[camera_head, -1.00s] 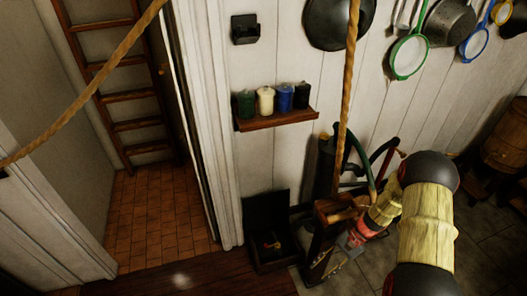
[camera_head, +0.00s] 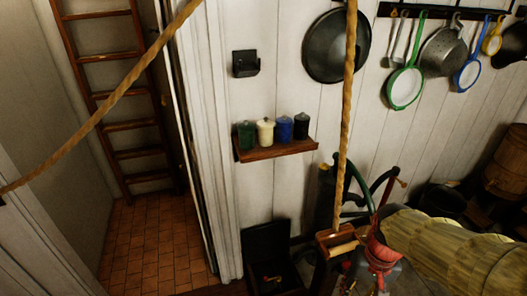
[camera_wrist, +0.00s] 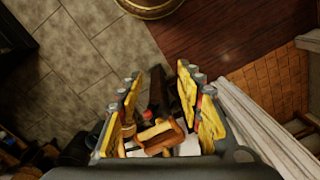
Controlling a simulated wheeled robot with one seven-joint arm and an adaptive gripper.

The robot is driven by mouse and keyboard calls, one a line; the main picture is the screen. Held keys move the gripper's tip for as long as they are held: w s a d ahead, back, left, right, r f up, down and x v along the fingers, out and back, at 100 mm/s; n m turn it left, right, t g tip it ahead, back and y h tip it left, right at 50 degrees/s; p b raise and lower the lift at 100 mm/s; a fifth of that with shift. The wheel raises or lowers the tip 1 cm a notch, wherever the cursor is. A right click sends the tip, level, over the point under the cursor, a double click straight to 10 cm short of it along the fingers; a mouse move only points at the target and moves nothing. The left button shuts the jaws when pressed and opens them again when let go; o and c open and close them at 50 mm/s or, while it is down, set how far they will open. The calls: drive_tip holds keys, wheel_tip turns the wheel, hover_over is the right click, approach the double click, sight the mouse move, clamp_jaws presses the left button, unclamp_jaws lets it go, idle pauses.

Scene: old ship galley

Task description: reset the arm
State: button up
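My arm (camera_head: 445,250), with straw-yellow covering, reaches in from the lower right of the head view. Its red and grey wrist end (camera_head: 380,245) is in front of a wooden stand near the wall. In the wrist view my gripper (camera_wrist: 159,72) has its two yellow-padded fingers spread apart. Nothing is gripped between them. A wooden-framed object (camera_wrist: 158,136) shows beyond and between the fingers, apart from the pads as far as I can tell. The fingertips are not clear in the head view.
A wall shelf (camera_head: 275,149) holds several small canisters. Pans, such as a green-rimmed one (camera_head: 405,88), hang at upper right. A rope (camera_head: 348,110) hangs in front of the wall. A black open box (camera_head: 268,250) stands below. Floor tiles (camera_wrist: 60,60) look clear in the wrist view.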

drive_tip(key=s+a+r+n+t, duration=0.1)
drive_tip(key=s+a+r+t, duration=0.1)
drive_tip(key=r, duration=0.4)
drive_tip(key=s+a+r+n+t, duration=0.1)
drive_tip(key=s+a+r+t, duration=0.1)
drive_tip(key=r, duration=0.5)
drive_tip(key=shift+s+r+t, duration=0.25)
drive_tip(key=shift+s+t, duration=0.05)
drive_tip(key=shift+t, duration=0.5)
drive_tip(key=shift+a, duration=0.1)
drive_tip(key=shift+c, duration=0.4)
